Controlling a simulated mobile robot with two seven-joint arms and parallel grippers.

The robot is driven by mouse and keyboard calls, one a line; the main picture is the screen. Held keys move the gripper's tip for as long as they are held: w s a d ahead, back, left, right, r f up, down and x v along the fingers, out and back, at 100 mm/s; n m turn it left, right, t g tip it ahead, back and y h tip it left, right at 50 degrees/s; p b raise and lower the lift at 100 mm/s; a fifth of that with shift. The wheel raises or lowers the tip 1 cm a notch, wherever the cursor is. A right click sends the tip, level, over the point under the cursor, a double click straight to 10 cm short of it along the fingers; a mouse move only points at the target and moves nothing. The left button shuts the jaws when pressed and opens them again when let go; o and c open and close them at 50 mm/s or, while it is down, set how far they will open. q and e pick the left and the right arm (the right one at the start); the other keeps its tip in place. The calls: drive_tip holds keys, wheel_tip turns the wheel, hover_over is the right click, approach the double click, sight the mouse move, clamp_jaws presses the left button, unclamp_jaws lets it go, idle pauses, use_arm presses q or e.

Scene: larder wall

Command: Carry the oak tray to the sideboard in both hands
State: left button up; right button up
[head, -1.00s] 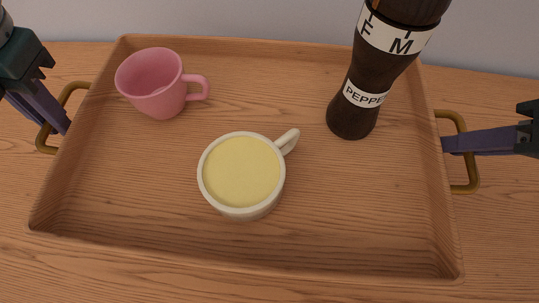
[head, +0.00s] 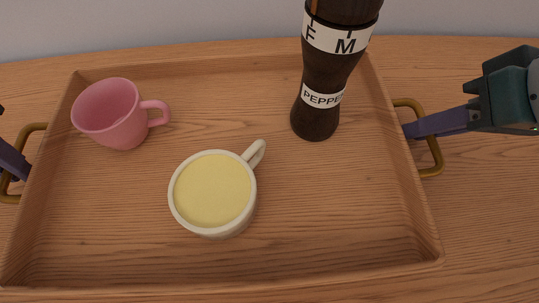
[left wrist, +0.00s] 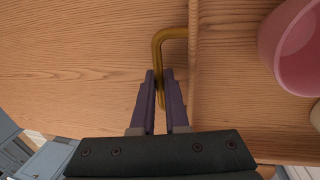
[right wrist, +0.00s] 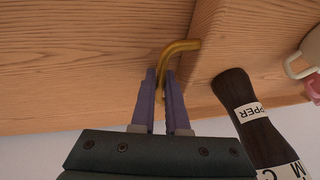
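The oak tray (head: 330,255) is a shallow rectangular wooden tray with a brass handle at each end. The left handle shows in the left wrist view (left wrist: 172,34) and the right handle in the right wrist view (right wrist: 184,46). My left gripper (left wrist: 159,76) has its two fingers closed around the left handle; in the head view it is partly cut off at the left edge. My right gripper (right wrist: 160,74) has its fingers closed around the right handle, and also shows in the head view (head: 410,130). I cannot tell whether the tray is clear of the surface.
In the tray stand a pink cup (head: 112,118), a cream cup (head: 212,190) with yellow contents, and a tall dark pepper mill (head: 318,115) with white labels. A wooden surface (head: 490,210) lies around the tray. A pale wall (head: 150,25) is behind.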

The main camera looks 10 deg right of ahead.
use_arm(q)
drive_tip(key=shift+o, duration=0.8)
use_arm(e)
drive_tip(key=shift+o, duration=0.8)
use_arm(q)
drive_tip(key=o, duration=0.3)
use_arm(e)
drive_tip(key=o, duration=0.3)
